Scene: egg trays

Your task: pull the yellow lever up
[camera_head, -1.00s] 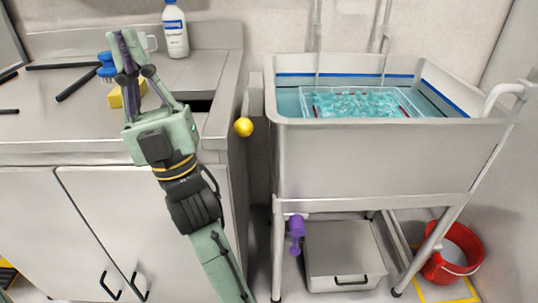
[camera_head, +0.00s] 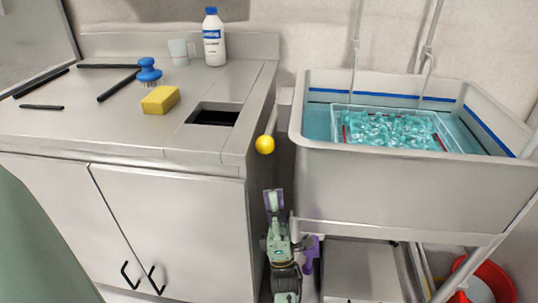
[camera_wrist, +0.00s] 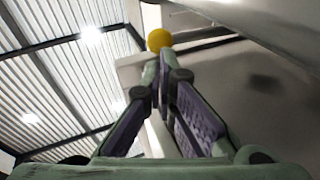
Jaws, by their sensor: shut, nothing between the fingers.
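The yellow lever's round knob (camera_head: 265,145) is at the gap between the counter and the sink tub, near the counter's right front corner. It also shows in the wrist view (camera_wrist: 159,39), just beyond my fingertips. My gripper (camera_head: 274,196) is below the knob, pointing up, in the gap beside the cabinet. In the wrist view my gripper (camera_wrist: 159,62) has its fingertips together with nothing between them. The lever's arm behind the knob is mostly hidden.
The sink tub (camera_head: 390,185) stands close right of my gripper, the cabinet (camera_head: 185,225) close left. A yellow sponge (camera_head: 160,99), blue brush (camera_head: 149,72) and white bottle (camera_head: 214,45) stand on the counter. A red bucket (camera_head: 492,282) is lower right.

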